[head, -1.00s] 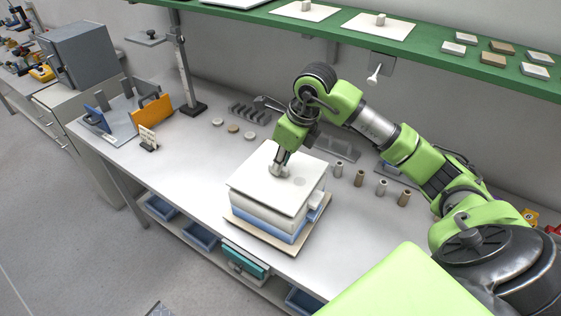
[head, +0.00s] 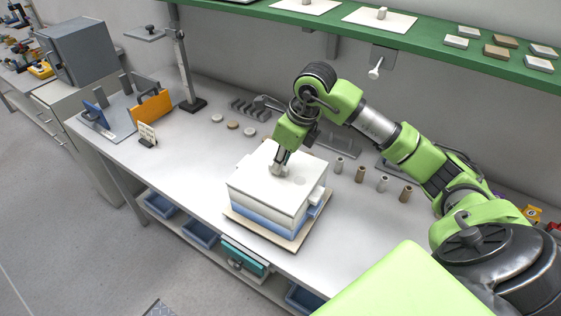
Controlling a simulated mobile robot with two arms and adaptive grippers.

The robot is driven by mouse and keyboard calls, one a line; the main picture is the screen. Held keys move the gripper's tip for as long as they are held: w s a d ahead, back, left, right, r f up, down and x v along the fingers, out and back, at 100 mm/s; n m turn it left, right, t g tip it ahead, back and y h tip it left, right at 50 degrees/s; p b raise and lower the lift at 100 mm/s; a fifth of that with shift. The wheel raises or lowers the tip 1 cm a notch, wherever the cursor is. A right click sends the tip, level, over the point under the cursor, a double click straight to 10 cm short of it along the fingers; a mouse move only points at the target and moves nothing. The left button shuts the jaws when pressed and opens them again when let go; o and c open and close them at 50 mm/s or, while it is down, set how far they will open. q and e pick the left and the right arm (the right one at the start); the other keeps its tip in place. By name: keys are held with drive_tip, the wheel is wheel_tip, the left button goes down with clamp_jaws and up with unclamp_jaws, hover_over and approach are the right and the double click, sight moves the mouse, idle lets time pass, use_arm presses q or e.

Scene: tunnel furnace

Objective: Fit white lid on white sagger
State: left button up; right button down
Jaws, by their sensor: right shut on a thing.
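The white lid (head: 252,180) is a flat square plate with a knob near its far side. It lies level over the white sagger (head: 260,205), and its edges look roughly flush with the sagger walls. I see no clear gap between them, but full seating is hard to tell at this size. My right gripper (head: 279,167) points down and is shut on the lid's knob, which the fingers partly hide. A blue layer (head: 262,224) shows below the white sagger walls, above a tan board (head: 291,244). My left gripper is not in view.
Several small cylinders (head: 382,184) stand right of the sagger. Small discs (head: 233,125) and a dark rack (head: 250,109) lie behind it. A stand (head: 186,75) and an orange plate (head: 152,107) are at the left. A green shelf (head: 440,45) hangs above. The bench left of the sagger is clear.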

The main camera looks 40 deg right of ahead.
drive_tip(key=shift+f, duration=0.25)
drive_tip(key=c, duration=2)
unclamp_jaws()
drive_tip(key=shift+o, duration=0.2)
drive_tip(key=v, duration=1.2)
drive_tip(key=shift+s, duration=0.1)
